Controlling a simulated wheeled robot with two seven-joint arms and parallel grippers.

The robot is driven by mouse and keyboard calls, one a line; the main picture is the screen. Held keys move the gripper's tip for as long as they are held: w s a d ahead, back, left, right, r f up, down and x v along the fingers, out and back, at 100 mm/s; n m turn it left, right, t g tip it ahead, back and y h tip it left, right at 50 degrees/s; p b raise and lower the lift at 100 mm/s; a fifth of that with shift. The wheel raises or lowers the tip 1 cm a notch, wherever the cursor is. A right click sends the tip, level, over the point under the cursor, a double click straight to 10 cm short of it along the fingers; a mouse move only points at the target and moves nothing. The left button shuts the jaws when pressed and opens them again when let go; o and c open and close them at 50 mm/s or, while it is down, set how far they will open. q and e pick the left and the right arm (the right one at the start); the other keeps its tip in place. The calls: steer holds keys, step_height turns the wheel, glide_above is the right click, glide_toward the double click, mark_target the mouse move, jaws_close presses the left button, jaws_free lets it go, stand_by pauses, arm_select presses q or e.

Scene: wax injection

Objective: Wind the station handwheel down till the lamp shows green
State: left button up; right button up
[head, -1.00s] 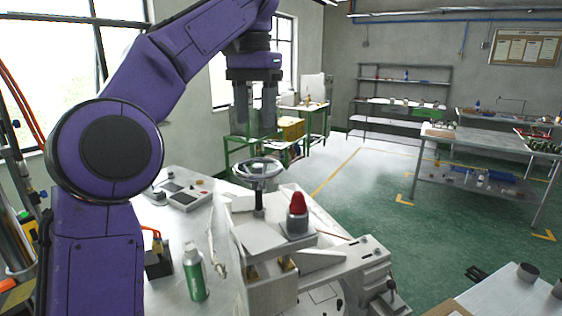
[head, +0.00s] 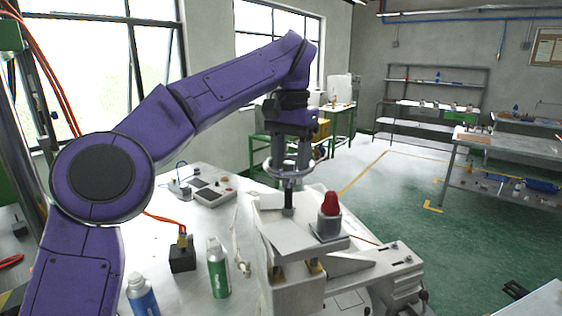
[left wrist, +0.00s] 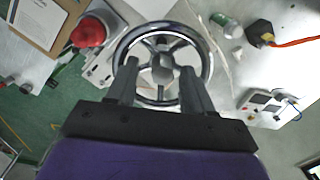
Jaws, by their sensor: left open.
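The station handwheel (head: 288,172) is a chrome spoked wheel on an upright dark shaft, on top of the pale grey station (head: 300,290). My left gripper (head: 290,162) points down at the wheel from above. In the left wrist view the handwheel (left wrist: 150,95) lies under the open fingers of my left gripper (left wrist: 160,75), which reach over it on either side of the hub (left wrist: 162,66). I cannot tell whether they touch it. The lamp (head: 330,204) beside the wheel shows red; it also shows in the left wrist view (left wrist: 90,33). My right gripper is not in view.
A green bottle (head: 218,268), a blue bottle (head: 141,296) and a black block with an orange cable (head: 182,256) stand left of the station. A control box (head: 214,193) lies behind them. Benches and shelves stand farther back, with open green floor (head: 390,205) between.

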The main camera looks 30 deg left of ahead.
arm_select(q)
steer(key=shift+s+r, duration=0.1)
steer(key=shift+a, duration=0.1)
steer(key=shift+c, duration=1)
jaws_close()
